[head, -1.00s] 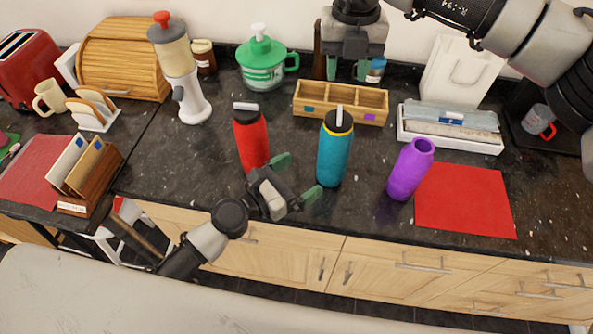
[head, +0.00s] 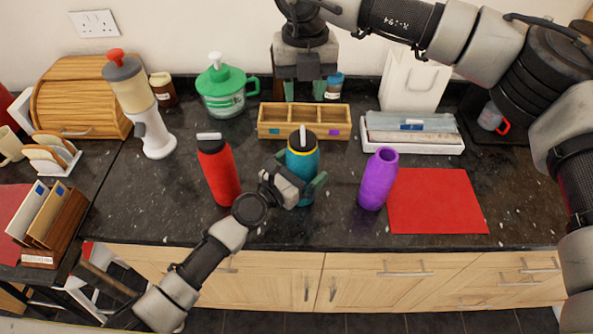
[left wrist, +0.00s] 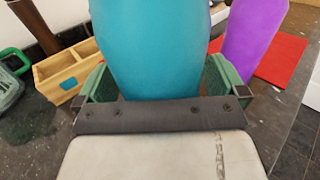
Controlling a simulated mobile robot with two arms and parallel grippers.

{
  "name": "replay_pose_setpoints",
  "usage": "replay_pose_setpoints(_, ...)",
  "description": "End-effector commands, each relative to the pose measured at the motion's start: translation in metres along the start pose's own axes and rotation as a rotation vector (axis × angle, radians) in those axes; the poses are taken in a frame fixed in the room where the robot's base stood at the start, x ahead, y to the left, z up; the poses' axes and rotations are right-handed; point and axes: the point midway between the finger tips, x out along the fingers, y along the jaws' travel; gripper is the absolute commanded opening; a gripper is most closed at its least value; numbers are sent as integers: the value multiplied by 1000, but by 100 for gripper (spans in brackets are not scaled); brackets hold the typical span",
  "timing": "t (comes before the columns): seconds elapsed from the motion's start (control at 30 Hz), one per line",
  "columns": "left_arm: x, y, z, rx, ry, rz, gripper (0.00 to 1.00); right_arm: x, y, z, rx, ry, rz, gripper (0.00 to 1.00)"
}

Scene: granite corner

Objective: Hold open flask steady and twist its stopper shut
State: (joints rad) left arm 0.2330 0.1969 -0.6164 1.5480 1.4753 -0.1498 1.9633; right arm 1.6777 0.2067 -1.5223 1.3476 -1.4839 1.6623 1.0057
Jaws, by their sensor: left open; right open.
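A red flask (head: 219,175) with a black top stands to the left. A purple flask (head: 377,180) with an uncovered mouth stands to the right. My right gripper (head: 304,90) is open and points down at the back, behind the wooden box.
A wooden divided box (head: 304,133) lies behind the teal flask. A small blue-capped jar (head: 334,88) is beside my right gripper. A red mat (head: 435,205) lies at right. A white dispenser (head: 153,135) and green-lidded jug (head: 224,97) stand at back left.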

Motion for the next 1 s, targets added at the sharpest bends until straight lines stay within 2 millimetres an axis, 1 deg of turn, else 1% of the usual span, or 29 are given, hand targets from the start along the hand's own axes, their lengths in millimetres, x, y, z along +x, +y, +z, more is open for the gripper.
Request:
replay_pose_setpoints(0.17, 0, 0, 0, 0, 0, 0, 100, 0, 0, 0, 0, 0, 0, 43)
replay_pose_setpoints(0.27, 0, 0, 0, 0, 0, 0, 86, 0, 0, 0, 0, 0, 0, 43)
replay_pose_setpoints(0.4, 0, 0, 0, 0, 0, 0, 65, 0, 0, 0, 0, 0, 0, 43)
replay_pose_setpoints(0.57, 0, 0, 0, 0, 0, 0, 40, 0, 0, 0, 0, 0, 0, 43)
replay_pose_setpoints(0.67, 0, 0, 0, 0, 0, 0, 40, 0, 0, 0, 7, 0, 2, 56)
replay_pose_setpoints(0.7, 0, 0, 0, 0, 0, 0, 40, 0, 0, 0, 21, 1, 7, 62)
replay_pose_setpoints(0.77, 0, 0, 0, 0, 0, 0, 40, 0, -1, -1, 61, 4, 19, 72)
replay_pose_setpoints(0.8, 0, 0, 0, 0, 0, 0, 40, 0, -2, -1, 103, 7, 30, 78)
replay_pose_setpoints(0.87, 0, 0, 0, 0, 0, 0, 40, 0, -3, -2, 188, 14, 54, 79)
replay_pose_setpoints(0.97, 0, 0, 0, 0, 0, 0, 39, -2, -7, -3, 386, 33, 105, 79)
replay_pose_setpoints(1.0, 0, 0, 0, 0, 0, 0, 39, -2, -9, -4, 477, 45, 127, 79)
